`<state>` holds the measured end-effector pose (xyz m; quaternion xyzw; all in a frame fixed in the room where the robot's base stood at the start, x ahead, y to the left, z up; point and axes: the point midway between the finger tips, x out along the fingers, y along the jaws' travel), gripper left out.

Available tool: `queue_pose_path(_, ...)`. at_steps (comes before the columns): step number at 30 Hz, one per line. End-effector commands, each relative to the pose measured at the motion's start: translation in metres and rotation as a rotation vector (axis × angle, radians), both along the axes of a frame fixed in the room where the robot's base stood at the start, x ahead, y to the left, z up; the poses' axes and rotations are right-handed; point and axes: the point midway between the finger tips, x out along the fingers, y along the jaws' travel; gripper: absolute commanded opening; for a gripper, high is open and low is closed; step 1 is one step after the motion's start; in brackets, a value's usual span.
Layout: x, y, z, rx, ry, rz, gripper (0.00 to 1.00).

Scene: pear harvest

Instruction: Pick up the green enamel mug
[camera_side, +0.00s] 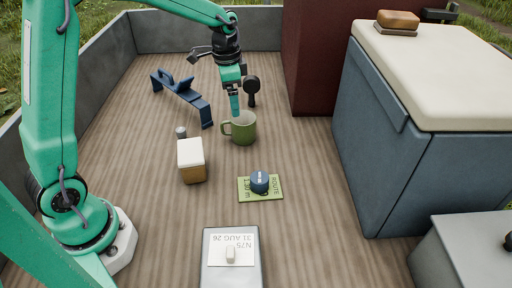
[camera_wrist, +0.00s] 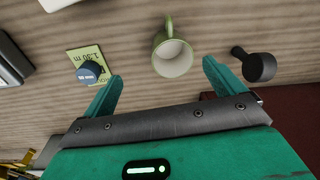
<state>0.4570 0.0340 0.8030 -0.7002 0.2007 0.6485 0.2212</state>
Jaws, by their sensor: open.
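The green enamel mug (camera_side: 243,130) stands upright on the wooden floor near the middle of the side view. Its handle points left there. In the wrist view the mug (camera_wrist: 172,55) shows its pale inside, with the handle toward the top. My gripper (camera_side: 236,108) is over the mug in the side view, its tip overlapping the rim; I cannot tell if it touches. In the wrist view my gripper (camera_wrist: 160,80) is open, its two green fingers wide apart. The mug lies beyond the fingertips, nearer the right finger, and nothing is held.
A green card with a blue round tape (camera_side: 260,181) lies in front of the mug. A cream-topped box (camera_side: 191,160) stands to the left, a blue stand (camera_side: 183,93) behind left, a black scoop-like item (camera_side: 252,88) behind. A large blue cooler (camera_side: 390,140) blocks the right.

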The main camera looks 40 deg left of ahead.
Motion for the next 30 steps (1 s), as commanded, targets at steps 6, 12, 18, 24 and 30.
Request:
queue_pose_path(6, 0.024, 0.006, -0.038, 0.000, 0.055, -0.078, 0.94)
queue_pose_path(12, 0.033, 0.009, -0.054, -0.001, 0.077, -0.112, 0.94)
queue_pose_path(18, 0.034, 0.009, -0.057, -0.001, 0.079, -0.117, 0.94)
queue_pose_path(24, 0.033, 0.009, -0.068, -0.001, 0.081, -0.117, 0.94)
queue_pose_path(30, 0.034, 0.009, -0.081, -0.001, 0.079, -0.116, 0.94)
